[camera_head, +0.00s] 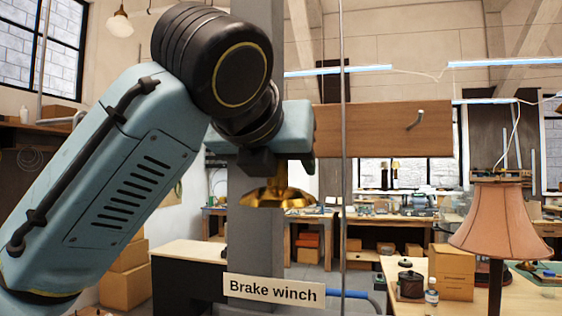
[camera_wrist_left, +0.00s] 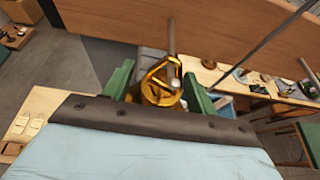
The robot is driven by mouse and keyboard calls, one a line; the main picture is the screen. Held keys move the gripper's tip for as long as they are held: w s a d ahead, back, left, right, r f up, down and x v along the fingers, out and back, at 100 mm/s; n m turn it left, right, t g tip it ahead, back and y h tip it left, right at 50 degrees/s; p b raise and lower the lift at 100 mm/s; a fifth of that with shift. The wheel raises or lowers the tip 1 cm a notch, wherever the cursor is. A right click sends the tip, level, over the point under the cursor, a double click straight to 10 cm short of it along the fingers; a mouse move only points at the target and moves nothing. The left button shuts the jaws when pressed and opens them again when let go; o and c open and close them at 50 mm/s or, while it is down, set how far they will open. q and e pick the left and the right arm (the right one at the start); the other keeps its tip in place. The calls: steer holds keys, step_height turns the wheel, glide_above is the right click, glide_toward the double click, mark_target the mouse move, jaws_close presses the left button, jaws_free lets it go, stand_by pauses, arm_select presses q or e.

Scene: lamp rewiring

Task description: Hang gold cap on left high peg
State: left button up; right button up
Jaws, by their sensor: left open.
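The gold cap (camera_head: 278,198) shows just below my left gripper (camera_head: 282,168) in the head view. In the left wrist view the gold cap (camera_wrist_left: 161,94) sits between the two green fingers, which are apart with gaps beside it. A grey peg (camera_wrist_left: 171,40) sticks out from the wooden board (camera_wrist_left: 215,30), and its pale end shows inside the cap's gold loop. The loop appears to be around the peg. In the head view the gripper hides this left peg; the board (camera_head: 370,130) has another peg (camera_head: 414,121) further right. My right gripper is out of view.
A grey post (camera_head: 250,262) stands behind the cap, with a "Brake winch" sign (camera_head: 274,291) low on it. A thin vertical cable (camera_head: 344,220) runs just right of the gripper. A lamp with a pink shade (camera_head: 498,222) stands at right on a bench (camera_head: 455,290).

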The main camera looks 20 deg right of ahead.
arm_select(q)
steer(key=b+v, duration=0.3)
steer(key=v, duration=1)
steer(key=shift+s, duration=0.2)
